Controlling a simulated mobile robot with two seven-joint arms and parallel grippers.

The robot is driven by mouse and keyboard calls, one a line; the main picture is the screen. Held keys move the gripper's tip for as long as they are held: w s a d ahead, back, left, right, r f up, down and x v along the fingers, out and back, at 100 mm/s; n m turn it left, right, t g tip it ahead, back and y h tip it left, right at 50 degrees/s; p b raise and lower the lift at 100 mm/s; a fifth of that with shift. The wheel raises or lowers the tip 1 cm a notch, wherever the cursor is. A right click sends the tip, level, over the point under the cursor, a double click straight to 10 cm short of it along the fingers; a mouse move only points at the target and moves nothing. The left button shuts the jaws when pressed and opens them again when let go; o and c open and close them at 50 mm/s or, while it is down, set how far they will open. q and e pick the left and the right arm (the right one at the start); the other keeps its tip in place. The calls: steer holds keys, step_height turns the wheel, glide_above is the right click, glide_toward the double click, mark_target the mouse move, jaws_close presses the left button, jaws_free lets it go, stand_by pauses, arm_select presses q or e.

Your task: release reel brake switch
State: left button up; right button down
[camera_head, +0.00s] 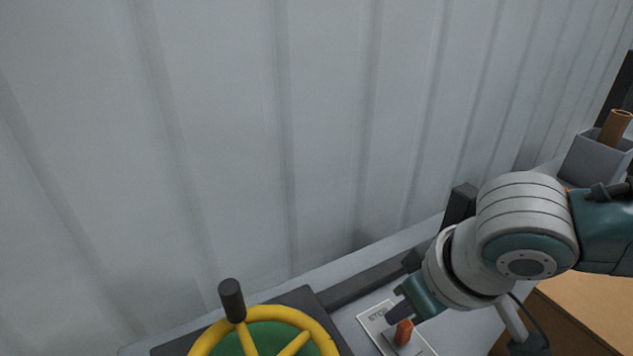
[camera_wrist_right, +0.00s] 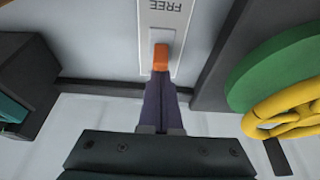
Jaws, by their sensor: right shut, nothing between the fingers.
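The brake switch is an orange lever (camera_head: 404,332) on a pale plate (camera_head: 375,317) near the bottom of the head view. The plate reads STOP at its far end in the head view. In the wrist view the lever (camera_wrist_right: 161,57) stands in the plate (camera_wrist_right: 165,25), and FREE is printed at the top. My right gripper (camera_head: 398,313) is shut and empty, with its dark fingers (camera_wrist_right: 161,88) right at the lever. The fingertips overlap the lever's end in the wrist view; I cannot tell whether they touch. My left gripper is out of view.
A yellow handwheel (camera_head: 203,341) with a dark upright knob (camera_head: 231,299) and green centre stands left of the switch. A grey bin (camera_head: 596,158) holding a brown roll (camera_head: 615,127) is at the far right. A ribbed grey wall (camera_head: 320,130) closes off the back.

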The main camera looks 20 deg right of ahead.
steer(key=shift+s+r+t+p, duration=0.15)
steer(key=shift+s+t+p, duration=0.55)
steer(key=shift+t+p, duration=0.15)
steer(key=shift+w+t, duration=0.1)
steer(key=shift+t, duration=0.15)
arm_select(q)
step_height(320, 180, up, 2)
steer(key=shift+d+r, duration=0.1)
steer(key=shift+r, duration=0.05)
arm_select(e)
steer(key=shift+w, duration=0.1)
steer(key=shift+r+p, duration=0.7)
steer(key=shift+p, duration=0.1)
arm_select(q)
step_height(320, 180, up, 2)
